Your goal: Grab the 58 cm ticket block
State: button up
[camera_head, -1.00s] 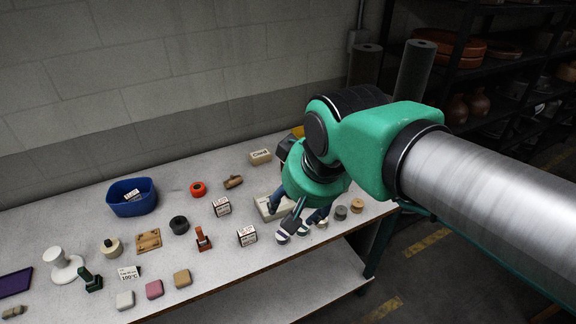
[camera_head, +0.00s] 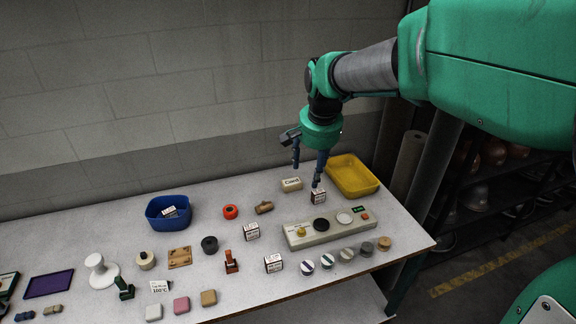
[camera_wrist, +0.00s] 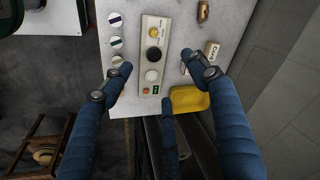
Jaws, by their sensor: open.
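Several small white ticket blocks with printed dark labels show in the head view: one by the control panel's back edge (camera_head: 318,197), one left of the panel (camera_head: 251,232), one nearer the front (camera_head: 273,264), and one in the blue bin (camera_head: 170,211). Their numbers are too small to read, so I cannot tell which says 58 cm. My gripper (camera_head: 306,176) is open and empty above the back of the table, its fingers pointing down, one tip near the block behind the panel.
The beige control panel (camera_head: 330,237) has knobs, with several round discs (camera_head: 346,255) in front. A yellow tray (camera_head: 353,177) stands at back right, a cream labelled block (camera_head: 291,184) left of it. The blue bin (camera_head: 154,222) stands left. A wall is behind.

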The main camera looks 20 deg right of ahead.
jog(key=w+d+f+m+g+p, duration=0.1)
jog(key=w+d+f+m+p, duration=0.2)
jog(key=w, duration=0.6)
jog(key=m+g+p, duration=0.2)
jog(key=m+p, duration=0.2)
jog(key=m, duration=0.2)
send_over(320, 192)
notch_tip(320, 192, down, 19)
jog(key=shift+s+a, duration=0.15)
jog(key=shift+a, duration=0.15)
jog(key=shift+f, duration=0.15)
jog(key=shift+f, duration=4.2)
jog(key=shift+f+b, duration=0.1)
jog(key=shift+b, duration=0.2)
jog(key=shift+d+f+b, duration=0.15)
jog(key=shift+f+b, duration=0.2)
jog(key=shift+f, duration=2.15)
